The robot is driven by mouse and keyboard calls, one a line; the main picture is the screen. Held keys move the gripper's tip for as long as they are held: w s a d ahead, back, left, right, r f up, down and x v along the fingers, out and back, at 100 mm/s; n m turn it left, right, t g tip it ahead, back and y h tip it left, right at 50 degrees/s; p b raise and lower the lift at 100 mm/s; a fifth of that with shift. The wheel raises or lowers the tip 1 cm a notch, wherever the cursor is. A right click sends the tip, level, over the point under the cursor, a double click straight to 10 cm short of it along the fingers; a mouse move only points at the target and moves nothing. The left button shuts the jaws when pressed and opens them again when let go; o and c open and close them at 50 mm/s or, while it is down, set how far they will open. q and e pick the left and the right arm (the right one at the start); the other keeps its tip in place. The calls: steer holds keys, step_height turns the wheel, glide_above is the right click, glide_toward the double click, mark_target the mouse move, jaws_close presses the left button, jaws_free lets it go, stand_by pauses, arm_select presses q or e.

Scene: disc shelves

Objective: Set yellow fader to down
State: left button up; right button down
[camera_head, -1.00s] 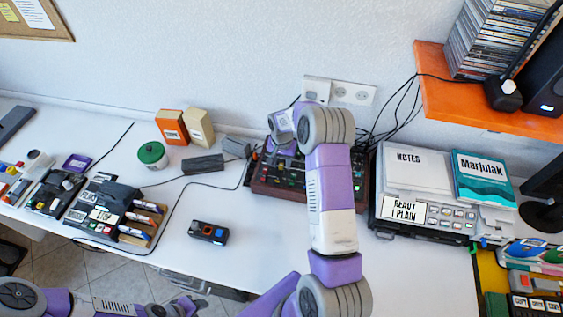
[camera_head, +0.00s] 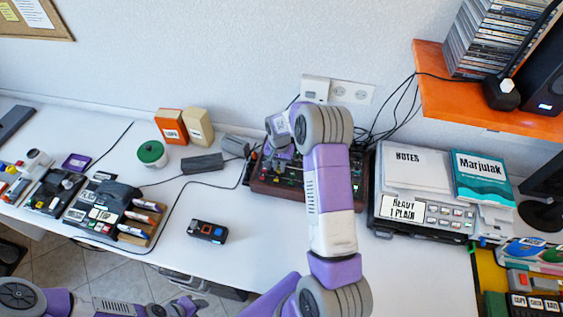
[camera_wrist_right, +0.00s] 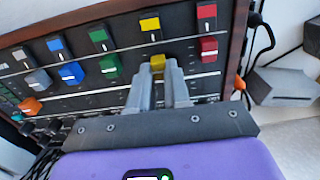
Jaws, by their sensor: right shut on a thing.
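The mixer (camera_head: 264,187) is a dark panel in a red-brown case at the back of the desk, partly hidden by my right arm. In the right wrist view its panel (camera_wrist_right: 128,42) has a row of coloured fader caps, each below a label of its colour. The yellow fader cap (camera_wrist_right: 158,61) sits under the yellow label (camera_wrist_right: 150,24), between the green cap (camera_wrist_right: 110,65) and the red cap (camera_wrist_right: 208,46). My right gripper (camera_wrist_right: 160,72) is shut on the yellow cap, and its fingers hide part of the slot. My left gripper cannot be made out.
A grey machine (camera_head: 421,231) with notes and a book stands right of the mixer. An orange shelf (camera_head: 455,98) hangs above it. A small black device (camera_head: 207,232) lies left of my right arm, with free white desk around it. Cables run behind the mixer.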

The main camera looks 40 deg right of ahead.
mark_target(279, 170)
steer(key=shift+s+a, duration=0.45)
steer(key=shift+a, duration=0.05)
steer(key=c, duration=1.1)
jaws_free()
steer(key=shift+w, duration=0.1)
step_height(279, 170, up, 8)
steer(key=shift+f+p, duration=0.2)
steer(key=shift+p, duration=0.3)
